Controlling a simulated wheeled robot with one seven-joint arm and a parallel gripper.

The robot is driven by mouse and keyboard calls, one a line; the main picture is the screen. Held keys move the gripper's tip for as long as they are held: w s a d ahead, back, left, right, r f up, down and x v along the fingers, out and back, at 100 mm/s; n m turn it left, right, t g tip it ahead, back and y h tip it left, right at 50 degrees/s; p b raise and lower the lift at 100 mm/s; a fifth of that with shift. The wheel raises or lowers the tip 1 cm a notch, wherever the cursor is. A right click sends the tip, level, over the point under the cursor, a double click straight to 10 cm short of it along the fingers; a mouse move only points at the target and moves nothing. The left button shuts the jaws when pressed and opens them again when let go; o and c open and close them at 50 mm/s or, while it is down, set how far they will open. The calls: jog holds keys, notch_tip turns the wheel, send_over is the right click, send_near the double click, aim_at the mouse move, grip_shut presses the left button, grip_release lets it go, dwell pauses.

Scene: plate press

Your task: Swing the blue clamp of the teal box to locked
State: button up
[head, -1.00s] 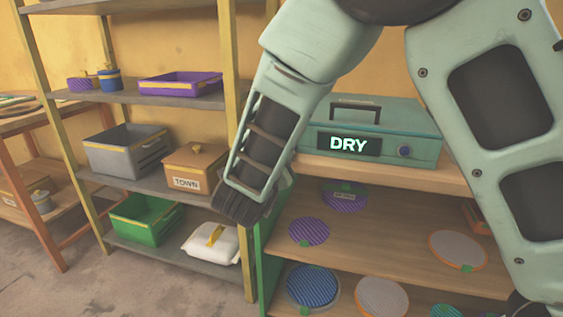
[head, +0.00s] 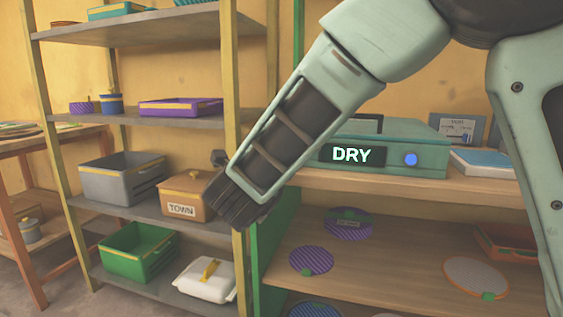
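The teal box (head: 428,158) stands on the wooden shelf right of centre, with a lit DRY sign (head: 352,155) on its front and a dark handle on top. A round blue part (head: 411,159) sits on its front, right of the sign. I cannot tell if this is the clamp, or its position. My forearm covers the box's left end. The dark ribbed end of my arm, at my gripper (head: 238,208), is left of and below the box, apart from it. Its fingers cannot be made out.
A grey shelf unit on the left holds a grey bin (head: 122,180), a TOWN box (head: 186,194), a green bin (head: 138,250) and a white container (head: 205,280). A blue-topped item (head: 487,163) lies right of the teal box. Several round plates lie on the shelf below.

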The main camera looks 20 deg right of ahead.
jog(key=shift+f, duration=0.1)
jog(key=o, duration=1)
jog(key=shift+s+f, duration=0.1)
